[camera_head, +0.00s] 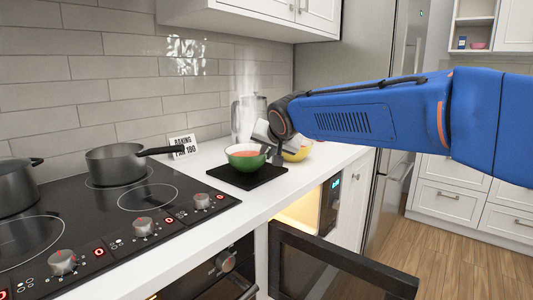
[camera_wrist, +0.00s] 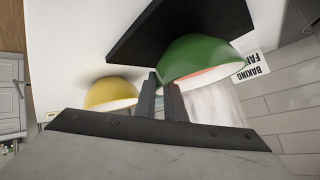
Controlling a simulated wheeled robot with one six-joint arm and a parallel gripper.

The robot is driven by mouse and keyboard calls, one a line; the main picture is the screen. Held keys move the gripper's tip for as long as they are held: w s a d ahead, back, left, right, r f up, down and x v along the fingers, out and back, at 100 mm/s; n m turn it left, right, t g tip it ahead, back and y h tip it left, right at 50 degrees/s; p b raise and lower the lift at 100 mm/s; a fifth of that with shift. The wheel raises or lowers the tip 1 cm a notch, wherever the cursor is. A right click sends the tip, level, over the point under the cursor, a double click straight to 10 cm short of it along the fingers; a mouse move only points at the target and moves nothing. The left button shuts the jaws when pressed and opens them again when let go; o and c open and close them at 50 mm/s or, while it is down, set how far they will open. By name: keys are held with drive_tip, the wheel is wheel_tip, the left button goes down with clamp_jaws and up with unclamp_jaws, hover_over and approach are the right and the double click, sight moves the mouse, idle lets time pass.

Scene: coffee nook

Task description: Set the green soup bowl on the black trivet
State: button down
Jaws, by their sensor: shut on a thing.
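The green soup bowl (camera_head: 236,162), with orange-red soup inside, is upright over the black trivet (camera_head: 248,181), a flat dark square on the white counter. I cannot tell for sure whether its base touches the trivet or is just above it. My gripper (camera_head: 270,158) is shut on the bowl's rim, at the right side in the head view. In the wrist view the fingers (camera_wrist: 165,84) pinch the near edge of the green bowl (camera_wrist: 196,52), with the black trivet (camera_wrist: 140,28) behind it.
A yellow bowl (camera_head: 298,154) stands close to the right of my gripper. A clear jug (camera_head: 243,118) is behind. A hob with a saucepan (camera_head: 116,165) is at left. A sign (camera_head: 183,146) leans on the wall. An open oven door (camera_head: 335,268) juts out below the counter.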

drive_tip(key=c, duration=1.8)
unclamp_jaws()
drive_tip(key=shift+s+d+r, duration=0.1)
drive_tip(key=shift+s+r, duration=0.25)
drive_tip(key=v, duration=1.1)
drive_tip(key=shift+s, duration=0.1)
